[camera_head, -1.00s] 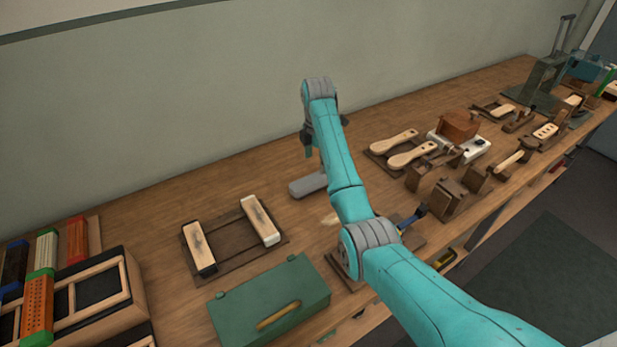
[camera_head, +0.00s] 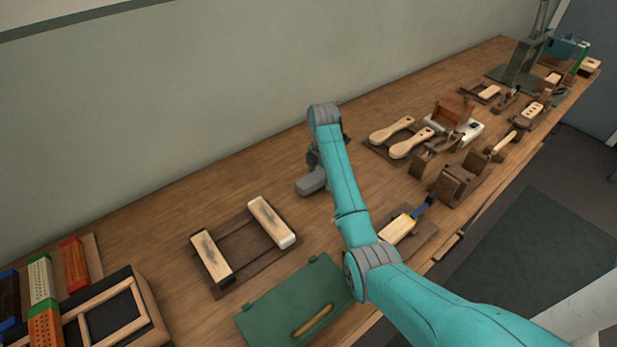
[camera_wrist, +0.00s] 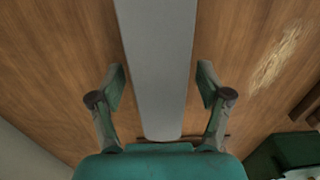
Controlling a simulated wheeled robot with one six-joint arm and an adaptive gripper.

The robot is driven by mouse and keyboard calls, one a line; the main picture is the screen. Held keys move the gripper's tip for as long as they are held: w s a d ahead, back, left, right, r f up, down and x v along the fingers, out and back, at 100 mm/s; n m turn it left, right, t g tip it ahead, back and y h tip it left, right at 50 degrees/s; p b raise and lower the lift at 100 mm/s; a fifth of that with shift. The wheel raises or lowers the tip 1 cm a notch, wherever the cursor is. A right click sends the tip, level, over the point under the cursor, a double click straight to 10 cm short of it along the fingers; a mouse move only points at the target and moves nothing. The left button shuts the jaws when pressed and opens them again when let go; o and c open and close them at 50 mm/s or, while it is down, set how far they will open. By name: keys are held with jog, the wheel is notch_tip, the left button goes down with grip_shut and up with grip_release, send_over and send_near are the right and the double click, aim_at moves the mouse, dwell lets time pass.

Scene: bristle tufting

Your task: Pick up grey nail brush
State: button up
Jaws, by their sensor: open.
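The grey nail brush (camera_head: 311,182) lies on the wooden bench near the wall, a plain grey block partly hidden behind my arm in the head view. In the wrist view the grey brush (camera_wrist: 157,50) runs as a long smooth bar down the middle of the picture, passing between my fingers. My gripper (camera_wrist: 161,82) is open, with one finger on each side of the brush and a gap on both sides. Its bristles are not visible. In the head view my gripper is mostly hidden by my arm, close to the brush.
A dark frame with two wooden brushes (camera_head: 212,257) lies to the left, and a green box (camera_head: 290,300) sits at the front. Two wooden paddle brushes (camera_head: 410,143) lie to the right. A pale mark (camera_wrist: 274,60) shows on the bench. Bare wood surrounds the brush.

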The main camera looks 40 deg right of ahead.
jog(key=shift+f, duration=0.3)
jog(key=c, duration=1.4)
